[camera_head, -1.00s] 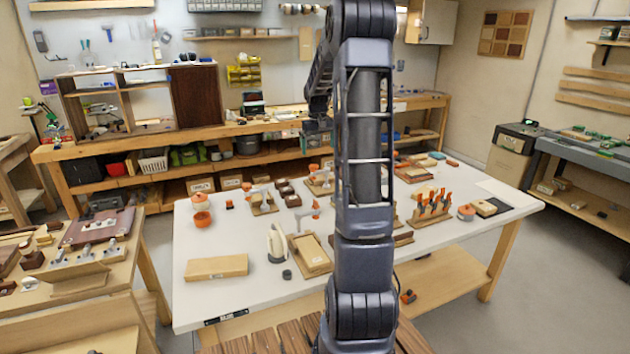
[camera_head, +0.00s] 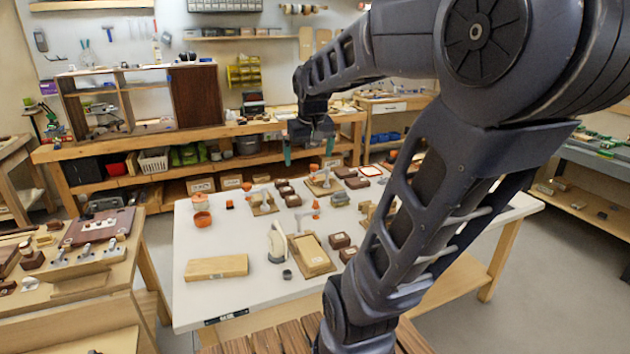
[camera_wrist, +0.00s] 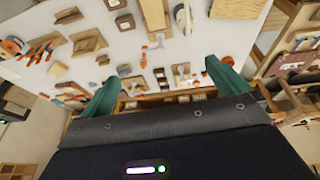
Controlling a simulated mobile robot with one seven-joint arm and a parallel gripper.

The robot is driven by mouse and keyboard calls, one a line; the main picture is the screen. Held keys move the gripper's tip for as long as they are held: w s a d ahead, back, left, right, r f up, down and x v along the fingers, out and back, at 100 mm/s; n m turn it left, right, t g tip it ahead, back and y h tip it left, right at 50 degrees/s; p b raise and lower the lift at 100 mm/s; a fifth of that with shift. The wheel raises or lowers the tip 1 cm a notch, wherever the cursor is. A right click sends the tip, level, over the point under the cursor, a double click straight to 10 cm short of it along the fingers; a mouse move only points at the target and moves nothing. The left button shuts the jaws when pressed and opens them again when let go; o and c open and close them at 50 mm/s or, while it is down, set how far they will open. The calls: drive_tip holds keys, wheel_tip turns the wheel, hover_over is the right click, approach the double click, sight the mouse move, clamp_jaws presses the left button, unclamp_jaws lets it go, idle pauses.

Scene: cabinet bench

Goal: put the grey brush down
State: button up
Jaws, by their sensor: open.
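My gripper (camera_head: 307,152) hangs over the gap between the white table's far edge and the back bench in the head view. In the wrist view its two green fingers (camera_wrist: 161,72) are spread wide, with nothing between them. I cannot pick out a grey brush for certain in either view. The white table (camera_head: 208,292) carries many small tools and blocks. A cream upright piece with a greyish lower part (camera_head: 277,242) stands beside a wooden tray (camera_head: 312,256); I cannot tell what it is.
A wooden board (camera_head: 216,267) lies at the table's front left, with bare table around it. Orange containers (camera_head: 202,219) stand at the left. The back bench holds an open shelf unit (camera_head: 118,100). My arm hides much of the table's right side.

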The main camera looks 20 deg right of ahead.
drive_tip(key=s+a+f, duration=0.2)
drive_tip(key=s+f, duration=0.1)
drive_tip(key=s, duration=0.7)
drive_tip(key=shift+s+a+t+y, duration=0.25)
drive_tip(key=shift+a+t+y, duration=0.1)
drive_tip(key=shift+t+y, duration=0.05)
drive_tip(key=shift+w, duration=0.1)
